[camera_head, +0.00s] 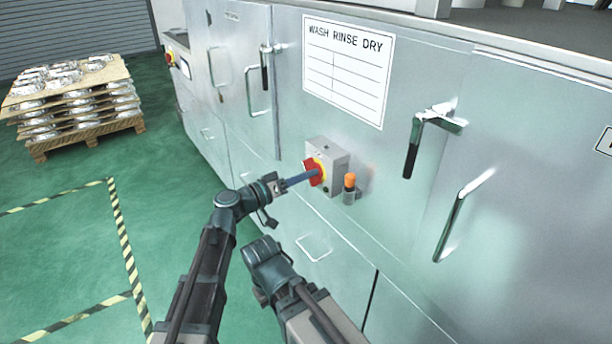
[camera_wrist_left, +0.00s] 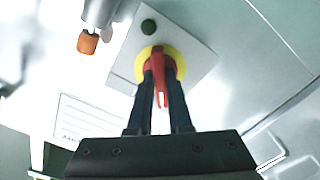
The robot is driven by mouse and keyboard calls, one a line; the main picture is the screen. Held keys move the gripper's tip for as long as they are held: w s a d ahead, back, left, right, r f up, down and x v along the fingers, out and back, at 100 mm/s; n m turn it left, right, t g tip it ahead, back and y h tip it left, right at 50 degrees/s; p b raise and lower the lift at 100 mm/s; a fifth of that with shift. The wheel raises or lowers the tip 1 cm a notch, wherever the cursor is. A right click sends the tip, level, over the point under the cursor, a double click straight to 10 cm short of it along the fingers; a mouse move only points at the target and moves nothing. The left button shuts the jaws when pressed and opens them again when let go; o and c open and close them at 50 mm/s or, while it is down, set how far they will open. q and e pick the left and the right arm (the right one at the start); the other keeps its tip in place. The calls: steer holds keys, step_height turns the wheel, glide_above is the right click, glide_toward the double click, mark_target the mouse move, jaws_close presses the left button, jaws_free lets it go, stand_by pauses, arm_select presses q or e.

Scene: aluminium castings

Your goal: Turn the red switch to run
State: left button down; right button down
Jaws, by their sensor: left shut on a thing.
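The red switch (camera_head: 311,172) is a red rotary handle on a yellow disc, set on a grey box (camera_head: 329,158) on the machine's front. My left gripper (camera_head: 305,177) reaches it from the left, its fingers at the handle. In the left wrist view the red handle (camera_wrist_left: 158,75) stands between the two dark fingers of my left gripper (camera_wrist_left: 159,82), which is shut on it. The yellow disc shows around the handle there. Any run or off marking is too small to read. My right gripper is not clearly visible; only part of my right arm shows at the bottom.
An orange-tipped part (camera_head: 350,182) juts out just right of the box and also shows in the left wrist view (camera_wrist_left: 88,42). Lever handles (camera_head: 413,145) and a bar handle (camera_head: 460,215) stick out farther right. A stacked pallet (camera_head: 75,95) stands at left on green floor.

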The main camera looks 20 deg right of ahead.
arm_select(q)
steer(key=shift+m, duration=3.6)
steer(key=c, duration=0.8)
jaws_free()
steer(key=shift+c, duration=0.2)
steer(key=shift+a, duration=0.1)
steer(key=v, duration=1.3)
steer(key=shift+s+a, duration=0.15)
steer(key=shift+a, duration=0.15)
